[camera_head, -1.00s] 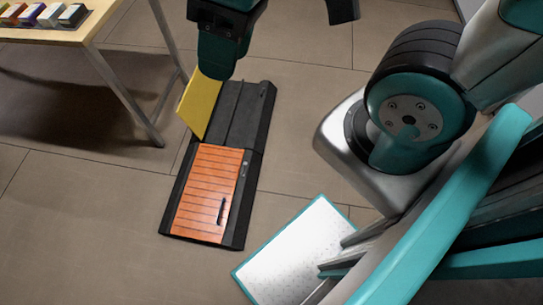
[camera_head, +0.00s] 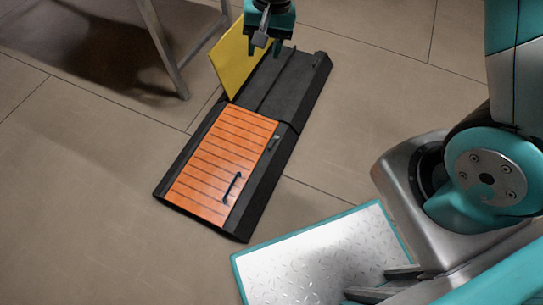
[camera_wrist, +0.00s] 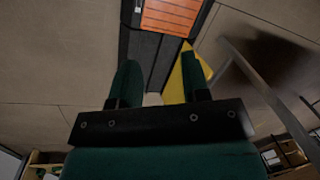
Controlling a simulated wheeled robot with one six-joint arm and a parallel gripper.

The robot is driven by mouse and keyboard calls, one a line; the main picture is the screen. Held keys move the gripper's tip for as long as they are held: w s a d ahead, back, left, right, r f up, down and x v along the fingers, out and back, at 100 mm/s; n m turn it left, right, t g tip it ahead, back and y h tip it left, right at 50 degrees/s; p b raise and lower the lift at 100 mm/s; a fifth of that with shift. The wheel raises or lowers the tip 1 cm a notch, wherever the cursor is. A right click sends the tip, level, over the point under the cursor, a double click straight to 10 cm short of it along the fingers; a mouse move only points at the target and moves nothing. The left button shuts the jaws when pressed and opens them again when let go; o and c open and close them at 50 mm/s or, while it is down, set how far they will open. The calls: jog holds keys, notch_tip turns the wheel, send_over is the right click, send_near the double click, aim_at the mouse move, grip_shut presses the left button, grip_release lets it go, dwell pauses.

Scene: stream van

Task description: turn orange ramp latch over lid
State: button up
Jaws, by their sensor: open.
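A long black ramp (camera_head: 268,190) lies on the floor. Its near half has a slatted orange lid (camera_head: 222,160), lying shut, with a black handle (camera_head: 232,188). A small dark latch (camera_head: 274,142) sits on the black frame beside the lid's far right corner; I cannot tell how it is turned. My gripper (camera_head: 263,50) is open and empty above the far half of the ramp, away from the latch. In the wrist view my gripper (camera_wrist: 158,70) has its fingers apart, with the orange lid (camera_wrist: 172,14) beyond; the latch is not clear there.
A yellow lid (camera_head: 231,62) stands raised at the left of the far half, close to my gripper. A table leg (camera_head: 163,48) stands at the upper left.

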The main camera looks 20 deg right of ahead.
aim_at(271, 144)
jog(key=w+d+f+m+b, duration=0.1)
jog(key=f+b, duration=0.6)
jog(key=f, duration=1)
jog(key=w+d+f+m+h+b, duration=0.1)
jog(key=f+b, duration=0.7)
jog(key=f, duration=0.9)
jog(key=w+d+f+m+b, duration=0.1)
jog(key=w+f+m+b, duration=0.2)
jog(key=f+b, duration=0.5)
jog(key=shift+w+d+f+h, duration=0.1)
jog(key=shift+d+f+h, duration=0.1)
jog(key=shift+f, duration=2.15)
jog(key=shift+d+f+h, duration=0.1)
jog(key=shift+f+h, duration=0.1)
jog(key=shift+f, duration=2.1)
grip_shut()
